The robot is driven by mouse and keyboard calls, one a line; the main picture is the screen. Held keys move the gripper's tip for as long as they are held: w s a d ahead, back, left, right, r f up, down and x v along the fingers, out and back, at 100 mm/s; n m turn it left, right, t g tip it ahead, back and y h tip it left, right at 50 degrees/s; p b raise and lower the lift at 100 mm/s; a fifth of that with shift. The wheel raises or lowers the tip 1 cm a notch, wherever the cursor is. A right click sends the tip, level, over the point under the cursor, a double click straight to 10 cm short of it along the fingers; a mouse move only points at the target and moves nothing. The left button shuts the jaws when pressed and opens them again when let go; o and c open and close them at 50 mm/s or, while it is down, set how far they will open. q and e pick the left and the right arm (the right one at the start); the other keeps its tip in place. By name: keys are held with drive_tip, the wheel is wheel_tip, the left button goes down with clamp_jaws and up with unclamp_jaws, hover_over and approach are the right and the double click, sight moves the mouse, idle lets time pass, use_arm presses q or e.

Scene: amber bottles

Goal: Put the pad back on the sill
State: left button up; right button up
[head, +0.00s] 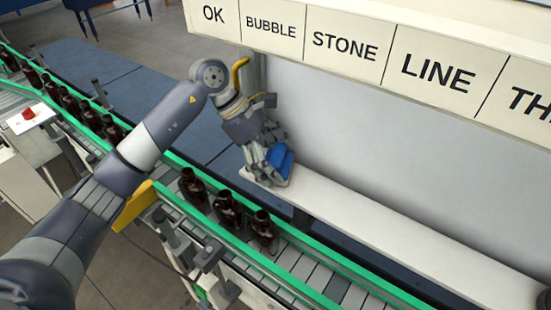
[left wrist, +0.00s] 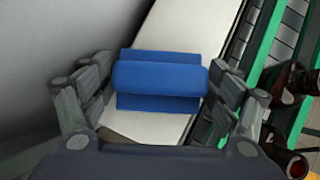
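The blue pad (head: 281,160) is at the near-left end of the long white sill (head: 345,212), by the pale wall. In the left wrist view the pad (left wrist: 160,78) shows a raised blue bar across its middle, with the white sill (left wrist: 183,30) behind and below it. My left gripper (head: 265,160) has its fingers at the two ends of this bar, and they appear to touch it. The pad is on or just above the sill; I cannot tell if it rests fully. My right gripper is not in view.
Amber bottles (head: 228,207) stand on a conveyor with green rails (head: 330,263) in front of the sill. More bottles (head: 70,100) line up at the left. A lettered sign board (head: 340,45) overhangs the wall. The sill is clear to the right of the pad.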

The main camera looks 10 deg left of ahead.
use_arm(q)
drive_tip(key=shift+r, duration=0.1)
drive_tip(key=shift+a+r, duration=0.1)
drive_tip(key=shift+r, duration=0.05)
drive_tip(key=b+v, duration=0.2)
drive_tip(key=v, duration=0.4)
drive_tip(key=shift+w+a+r+b, duration=0.1)
drive_tip(key=shift+b, duration=0.2)
drive_tip(key=shift+a+r, duration=0.2)
drive_tip(key=shift+r, duration=0.25)
